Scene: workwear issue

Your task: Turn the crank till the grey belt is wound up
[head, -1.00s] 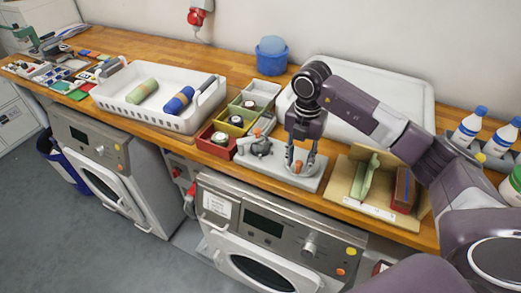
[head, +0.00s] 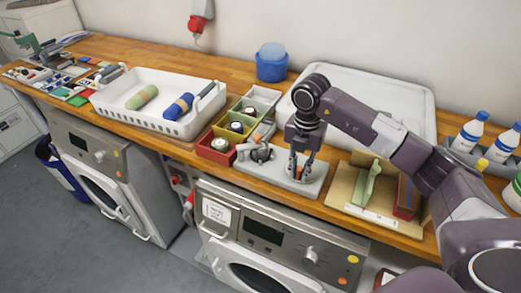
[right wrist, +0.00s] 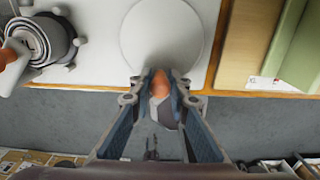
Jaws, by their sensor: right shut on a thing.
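The winder stands on a light grey base plate (head: 318,188) at the counter's front edge. In the head view a grey reel (head: 260,153) with an orange part above it sits at the plate's left. In the right wrist view the grey belt (right wrist: 42,38) lies coiled in layers at the upper left. My right gripper (head: 299,176) points down over the plate. In the right wrist view its fingers are shut on the orange crank knob (right wrist: 160,84), beside a pale round disc (right wrist: 165,38). The fingers partly hide the knob. My left gripper is out of view.
Small red, green and yellow bins (head: 216,149) stand left of the winder, beside a white basket (head: 150,114) with rolled belts. A cardboard holder (head: 345,187) is close on the right. A white tray (head: 415,95) lies behind my right arm.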

